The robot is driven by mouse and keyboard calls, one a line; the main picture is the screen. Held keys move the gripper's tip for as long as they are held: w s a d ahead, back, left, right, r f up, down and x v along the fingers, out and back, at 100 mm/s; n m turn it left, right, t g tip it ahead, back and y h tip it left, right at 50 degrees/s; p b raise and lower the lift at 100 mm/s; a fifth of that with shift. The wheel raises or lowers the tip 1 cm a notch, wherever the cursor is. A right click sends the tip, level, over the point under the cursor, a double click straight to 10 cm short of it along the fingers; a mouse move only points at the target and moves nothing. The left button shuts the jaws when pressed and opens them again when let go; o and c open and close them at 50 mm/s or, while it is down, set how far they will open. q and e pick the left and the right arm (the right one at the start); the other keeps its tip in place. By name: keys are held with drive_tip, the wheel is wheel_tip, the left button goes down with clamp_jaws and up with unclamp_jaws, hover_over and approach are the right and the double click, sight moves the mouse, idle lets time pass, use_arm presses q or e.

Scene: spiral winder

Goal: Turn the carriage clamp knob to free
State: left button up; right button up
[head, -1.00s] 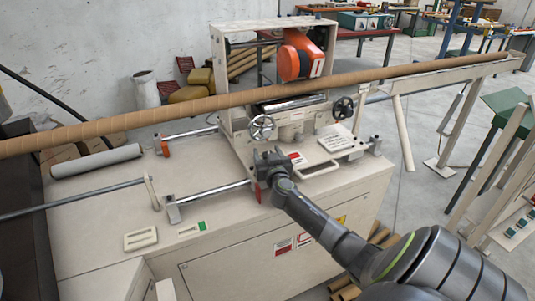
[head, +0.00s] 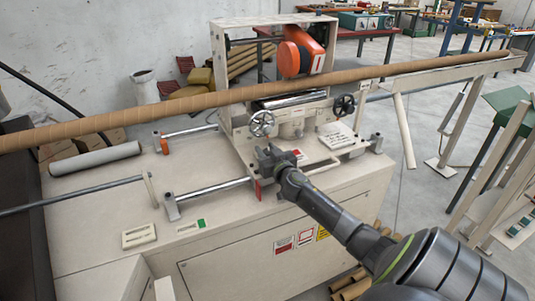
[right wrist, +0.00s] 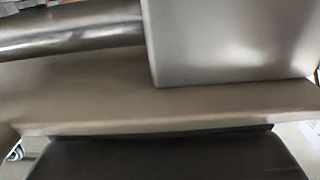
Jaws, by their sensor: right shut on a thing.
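The carriage (head: 222,92) is a cream frame on two steel rails, with an orange motor (head: 297,50) at its top. My right gripper (head: 268,157) is at the carriage's lower front edge, above the near rail. It is shut on the carriage clamp knob, which its jaws and wrist hide. A small red part (head: 258,190) hangs just below it. The right wrist view is close up: a steel rail (right wrist: 70,32), a grey block (right wrist: 230,40) and a dark part of mine along the bottom. The knob's turned position does not show. My left gripper is not in view.
A long brown tube (head: 190,103) crosses above the machine bed. The near rail (head: 215,192) runs left to an end post. The bed's front is mostly clear.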

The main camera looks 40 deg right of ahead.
drive_tip(key=shift+n+y, duration=0.3)
drive_tip(key=shift+y, duration=0.1)
drive_tip(key=shift+a+n+t+y+p, duration=0.1)
drive_tip(key=shift+n+t+y+p, duration=0.25)
drive_tip(key=shift+n+y, duration=0.4)
drive_tip(key=shift+a+r+n+y+p, duration=0.15)
drive_tip(key=shift+n+y+p, duration=0.3)
drive_tip(key=shift+y+p, duration=0.75)
drive_tip(key=shift+n+y+p, duration=0.3)
drive_tip(key=shift+y+p, duration=0.15)
drive_tip(key=shift+p, duration=0.15)
drive_tip(key=o, duration=1)
